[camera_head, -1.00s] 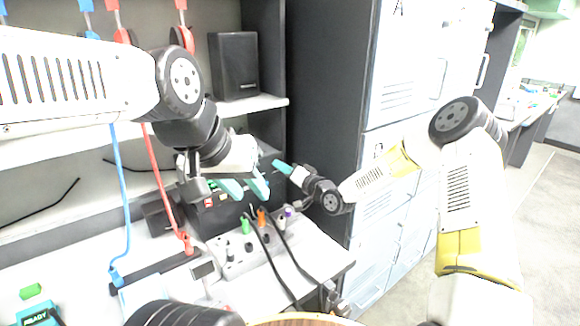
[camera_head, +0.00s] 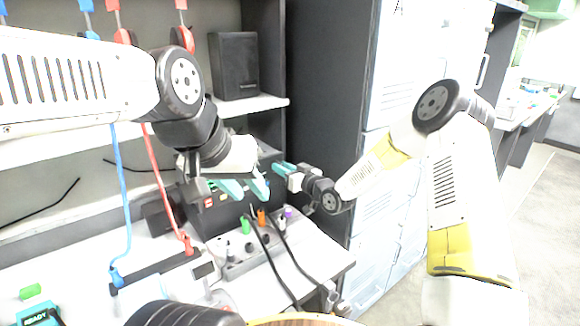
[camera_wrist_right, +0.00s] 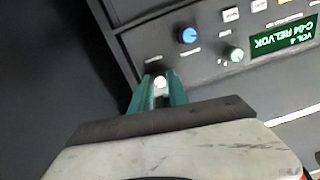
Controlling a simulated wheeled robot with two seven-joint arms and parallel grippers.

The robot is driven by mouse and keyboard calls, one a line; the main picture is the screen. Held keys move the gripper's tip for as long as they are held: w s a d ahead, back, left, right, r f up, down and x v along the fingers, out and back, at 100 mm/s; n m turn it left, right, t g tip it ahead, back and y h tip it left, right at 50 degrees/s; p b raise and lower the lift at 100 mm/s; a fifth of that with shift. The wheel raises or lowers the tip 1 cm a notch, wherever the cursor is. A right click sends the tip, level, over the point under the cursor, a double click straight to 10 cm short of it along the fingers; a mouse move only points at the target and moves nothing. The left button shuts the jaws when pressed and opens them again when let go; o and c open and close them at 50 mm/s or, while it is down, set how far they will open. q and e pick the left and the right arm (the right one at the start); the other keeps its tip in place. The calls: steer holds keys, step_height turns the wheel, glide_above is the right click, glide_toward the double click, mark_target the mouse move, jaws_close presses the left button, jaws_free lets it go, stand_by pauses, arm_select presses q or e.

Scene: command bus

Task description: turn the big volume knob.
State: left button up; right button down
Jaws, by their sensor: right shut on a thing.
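The black radio unit (camera_head: 217,217) stands on the bench under the shelf; my left gripper hides part of its front. In the right wrist view its panel (camera_wrist_right: 150,45) shows a blue knob (camera_wrist_right: 187,36), a pale green knob (camera_wrist_right: 236,54) and a lit green display (camera_wrist_right: 283,36) reading VOL 4. My right gripper (camera_wrist_right: 161,84) is at the panel's edge, shut on a small whitish round knob (camera_wrist_right: 160,81) between its teal fingertips. In the head view my right gripper (camera_head: 279,168) is at the unit's right side. My left gripper (camera_head: 246,190) is open and empty before the unit.
A speaker (camera_head: 234,66) stands on the shelf above. A strip with coloured plugs (camera_head: 247,250) and black cables lies on the bench in front. Headsets with blue and red cords hang at left. A tall cabinet (camera_head: 325,100) stands close on the right.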

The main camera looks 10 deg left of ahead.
steer(key=shift+f, duration=0.1)
stand_by(0.5)
steer(key=c, duration=1.3)
jaws_free()
steer(key=shift+v, duration=3.95)
